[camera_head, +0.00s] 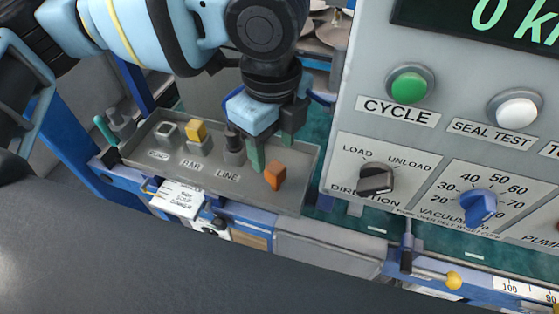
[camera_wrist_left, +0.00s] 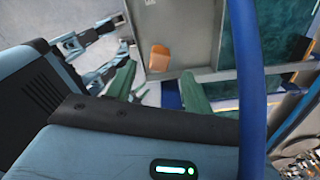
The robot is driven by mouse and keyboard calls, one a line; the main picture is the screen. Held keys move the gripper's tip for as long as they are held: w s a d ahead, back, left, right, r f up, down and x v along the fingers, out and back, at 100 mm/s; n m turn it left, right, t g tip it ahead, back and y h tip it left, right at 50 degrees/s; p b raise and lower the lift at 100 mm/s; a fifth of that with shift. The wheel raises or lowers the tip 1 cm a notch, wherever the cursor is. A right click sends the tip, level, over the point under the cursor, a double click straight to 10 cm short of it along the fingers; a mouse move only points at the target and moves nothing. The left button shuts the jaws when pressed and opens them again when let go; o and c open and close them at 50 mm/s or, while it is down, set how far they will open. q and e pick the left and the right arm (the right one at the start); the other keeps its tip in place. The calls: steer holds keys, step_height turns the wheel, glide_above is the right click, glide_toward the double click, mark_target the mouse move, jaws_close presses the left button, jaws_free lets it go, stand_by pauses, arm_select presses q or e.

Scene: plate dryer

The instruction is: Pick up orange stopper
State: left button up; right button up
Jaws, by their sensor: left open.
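The orange stopper (camera_head: 275,176) sits at the right end of a grey labelled tray (camera_head: 230,184), beside the LINE label. It also shows in the left wrist view (camera_wrist_left: 159,57), beyond the fingertips. My left gripper (camera_head: 272,148) comes down from above with its green-tipped fingers apart and nothing seen between them. The fingertips are just above and behind the stopper in the head view. In the left wrist view the open fingers (camera_wrist_left: 158,86) lie to either side of the stopper's line, short of it. I cannot tell the exact gap. My right gripper is not seen.
A yellow block (camera_head: 196,131) and a dark fitting (camera_head: 233,145) stand in the tray, left of the gripper. A control panel (camera_head: 330,165) with buttons and knobs rises close on the right. A blue frame edge runs along the tray's front.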

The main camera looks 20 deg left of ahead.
mark_target(275, 168)
arm_select(q)
steer(key=shift+s+f, duration=0.3)
steer(key=shift+f, duration=1.2)
steer(key=f, duration=0.4)
steer(key=shift+w+d+f, duration=0.1)
steer(key=shift+w+f, duration=0.15)
steer(key=shift+f, duration=0.15)
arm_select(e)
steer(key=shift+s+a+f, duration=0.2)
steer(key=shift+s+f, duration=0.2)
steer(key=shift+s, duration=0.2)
